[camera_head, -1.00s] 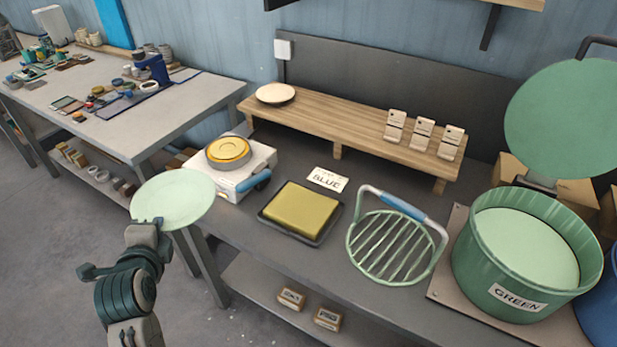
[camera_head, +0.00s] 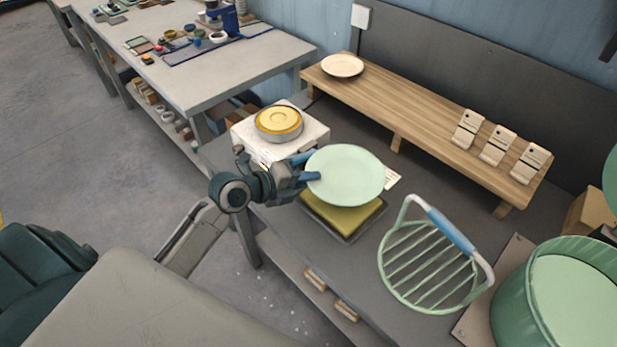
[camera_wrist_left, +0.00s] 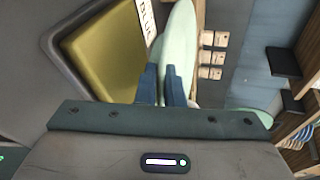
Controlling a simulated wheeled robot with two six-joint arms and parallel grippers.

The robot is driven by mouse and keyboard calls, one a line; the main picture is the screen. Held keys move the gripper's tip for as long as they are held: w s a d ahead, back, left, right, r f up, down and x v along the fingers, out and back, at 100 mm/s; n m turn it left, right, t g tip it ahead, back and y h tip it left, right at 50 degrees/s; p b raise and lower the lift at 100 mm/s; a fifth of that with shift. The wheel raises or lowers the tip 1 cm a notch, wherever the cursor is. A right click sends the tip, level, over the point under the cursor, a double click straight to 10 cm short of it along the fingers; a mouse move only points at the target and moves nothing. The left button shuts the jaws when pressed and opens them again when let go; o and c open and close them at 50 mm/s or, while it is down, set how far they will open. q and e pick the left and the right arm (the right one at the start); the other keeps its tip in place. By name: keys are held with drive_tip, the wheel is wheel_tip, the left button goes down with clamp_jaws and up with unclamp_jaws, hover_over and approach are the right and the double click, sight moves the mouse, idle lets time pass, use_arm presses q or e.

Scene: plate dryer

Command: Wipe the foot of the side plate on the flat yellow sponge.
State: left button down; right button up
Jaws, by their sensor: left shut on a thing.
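A pale green side plate (camera_head: 345,174) is held by its left rim in my left gripper (camera_head: 312,176), which is shut on it. In the head view the plate hangs over the back part of the flat yellow sponge (camera_head: 342,213), which sits in a dark tray (camera_head: 354,236). In the left wrist view the plate (camera_wrist_left: 181,45) shows nearly edge-on between the blue fingers (camera_wrist_left: 161,85), with the sponge (camera_wrist_left: 105,50) beside it and a gap between them. The plate's foot is hidden in the head view. My right gripper is not in view.
A green wire rack with a blue handle (camera_head: 450,231) stands right of the sponge. A green tub (camera_head: 552,300) is at far right. A white device with a yellow round top (camera_head: 278,122) stands left. A wooden shelf (camera_head: 418,125) runs behind with a small cream plate (camera_head: 342,65).

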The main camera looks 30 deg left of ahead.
sight(307, 206)
use_arm(q)
drive_tip(key=shift+w+f, duration=0.1)
drive_tip(key=shift+f, duration=0.35)
drive_tip(key=shift+f+b, duration=0.55)
drive_tip(key=shift+f, duration=0.2)
drive_tip(key=shift+f+b, duration=0.4)
drive_tip(key=shift+f, duration=0.85)
drive_tip(key=shift+f, duration=0.1)
drive_tip(key=shift+f+b, duration=0.4)
drive_tip(key=shift+b, duration=0.3)
drive_tip(key=shift+f, duration=0.2)
drive_tip(key=shift+s+f+b, duration=0.2)
drive_tip(key=shift+b, duration=0.5)
idle(1.0)
idle(0.4)
